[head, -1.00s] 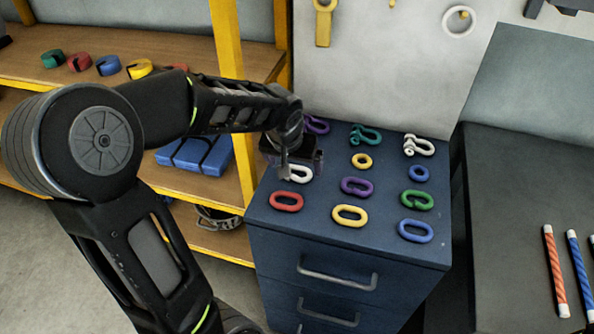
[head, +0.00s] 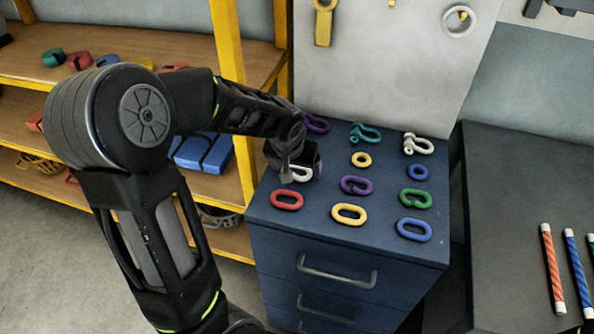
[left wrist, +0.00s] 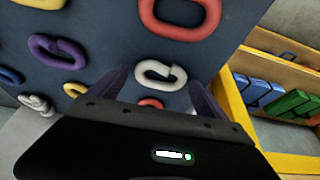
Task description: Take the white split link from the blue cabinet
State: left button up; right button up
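The white split link (head: 301,174) lies on top of the blue cabinet (head: 290,241), in the left column behind a red link. My left gripper (head: 292,163) is over it from behind and hides part of it in the head view. In the left wrist view the white split link (left wrist: 160,74) lies flat, just beyond and between the two spread purplish fingers of my left gripper (left wrist: 160,92). The fingers are open and appear not to touch it. My right gripper is not in view.
Nearby on the cabinet are a red link (head: 287,200), a purple split link (head: 356,185), a yellow link (head: 349,214), a green split link (head: 415,198) and a white shackle (head: 418,144). A yellow-framed shelf (head: 228,70) stands left; a dark table (head: 515,200) stands right.

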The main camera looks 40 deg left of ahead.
pick_arm(q)
jog(key=c, duration=1.5)
notch_tip(320, 180, up, 10)
jog(key=shift+r+b, duration=0.1)
jog(key=shift+b, duration=0.5)
